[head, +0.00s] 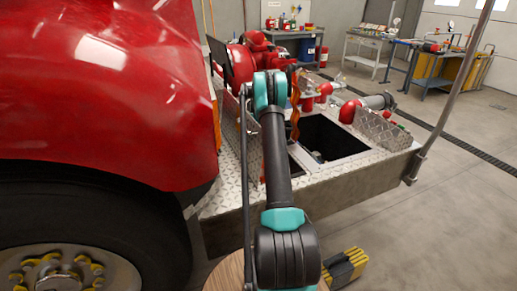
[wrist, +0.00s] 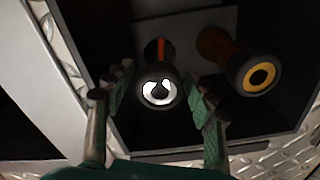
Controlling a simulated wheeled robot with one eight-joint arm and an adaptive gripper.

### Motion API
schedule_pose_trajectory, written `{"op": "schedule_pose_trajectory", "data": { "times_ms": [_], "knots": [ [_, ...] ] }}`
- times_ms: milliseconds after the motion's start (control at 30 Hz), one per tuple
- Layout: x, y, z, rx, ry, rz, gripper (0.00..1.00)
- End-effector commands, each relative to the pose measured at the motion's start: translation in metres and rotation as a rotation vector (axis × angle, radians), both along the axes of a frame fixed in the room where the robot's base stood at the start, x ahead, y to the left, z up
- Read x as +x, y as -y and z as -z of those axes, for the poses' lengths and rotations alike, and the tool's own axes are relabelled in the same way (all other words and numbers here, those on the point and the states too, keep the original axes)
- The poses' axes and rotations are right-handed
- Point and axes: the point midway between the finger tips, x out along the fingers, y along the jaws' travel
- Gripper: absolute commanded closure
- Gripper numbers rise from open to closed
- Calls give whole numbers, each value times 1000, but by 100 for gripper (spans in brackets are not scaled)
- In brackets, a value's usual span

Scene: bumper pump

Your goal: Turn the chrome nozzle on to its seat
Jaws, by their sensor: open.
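In the wrist view, a round nozzle-like piece (wrist: 157,92) has a dark outer ring and a bright, chrome-looking centre. It lies between the two green fingers of my gripper (wrist: 158,84), with a gap visible on each side. My gripper is open, and no clear finger contact shows. An orange-brown nozzle (wrist: 223,52) with a black rim and yellow ring stands to the right, outside the right finger. I cannot make out a separate seat, and whether the bright-centred piece is attached behind is hidden. In the head view, my arm hides my gripper.
In the head view, the diamond-plate bumper (head: 395,158) has a dark open well (head: 335,138), with red fittings (head: 347,112) beside it. The red truck body (head: 95,85) and tyre fill the left. A yellow-black case (head: 343,267) lies on the floor.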

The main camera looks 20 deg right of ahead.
Motion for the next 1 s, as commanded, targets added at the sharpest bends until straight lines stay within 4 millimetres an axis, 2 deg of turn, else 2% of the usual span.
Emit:
{"op": "schedule_pose_trajectory", "data": {
  "times_ms": [67,467,633,1000],
  "knots": [
    [0,0,0,0,0,0,49],
    [0,0,-1,0,0,0,97],
    [0,0,-7,0,0,0,97],
    [0,0,-39,0,0,0,97]
  ]
}}
